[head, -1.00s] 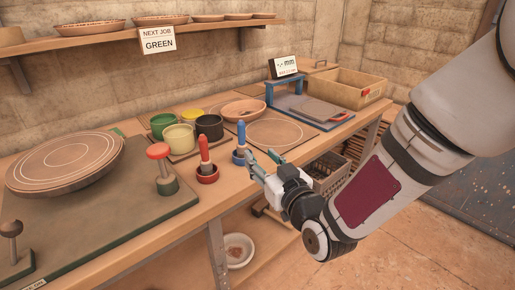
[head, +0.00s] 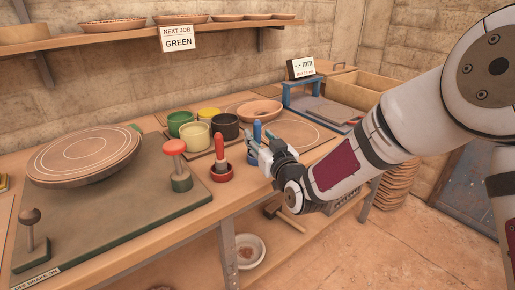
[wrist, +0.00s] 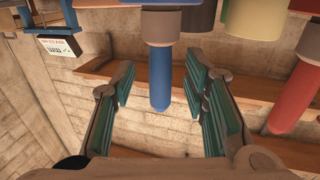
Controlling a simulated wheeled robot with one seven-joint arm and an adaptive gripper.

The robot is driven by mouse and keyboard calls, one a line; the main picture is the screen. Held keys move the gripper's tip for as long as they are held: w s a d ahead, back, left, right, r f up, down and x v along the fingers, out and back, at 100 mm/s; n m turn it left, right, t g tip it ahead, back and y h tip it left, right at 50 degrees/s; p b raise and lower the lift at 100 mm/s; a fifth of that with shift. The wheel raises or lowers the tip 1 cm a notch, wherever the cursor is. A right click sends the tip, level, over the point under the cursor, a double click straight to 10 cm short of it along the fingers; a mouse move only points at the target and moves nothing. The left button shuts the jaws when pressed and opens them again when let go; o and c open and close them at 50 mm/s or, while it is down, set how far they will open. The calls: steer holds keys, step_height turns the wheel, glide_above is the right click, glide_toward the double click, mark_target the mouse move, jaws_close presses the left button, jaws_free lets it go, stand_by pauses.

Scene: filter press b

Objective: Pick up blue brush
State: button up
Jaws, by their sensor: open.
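The blue brush (head: 257,131) stands upright in its blue holder on the workbench, partly hidden behind my gripper (head: 260,152) in the head view. In the wrist view the picture is upside down, and the brush's blue handle (wrist: 160,78) points down between the two green-padded fingers of my gripper (wrist: 161,90). The fingers are open, with a visible gap on both sides of the handle. I cannot tell from the wrist view how deep the handle sits between them.
A red brush (head: 220,150) in a red holder (head: 221,173) stands close by on the left. Green, cream and black pots (head: 225,127) stand behind. A "NEXT JOB GREEN" sign (head: 178,38) hangs from the shelf.

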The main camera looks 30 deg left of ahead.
steer(key=shift+x, duration=1.05)
jaws_close()
steer(key=shift+r, duration=0.1)
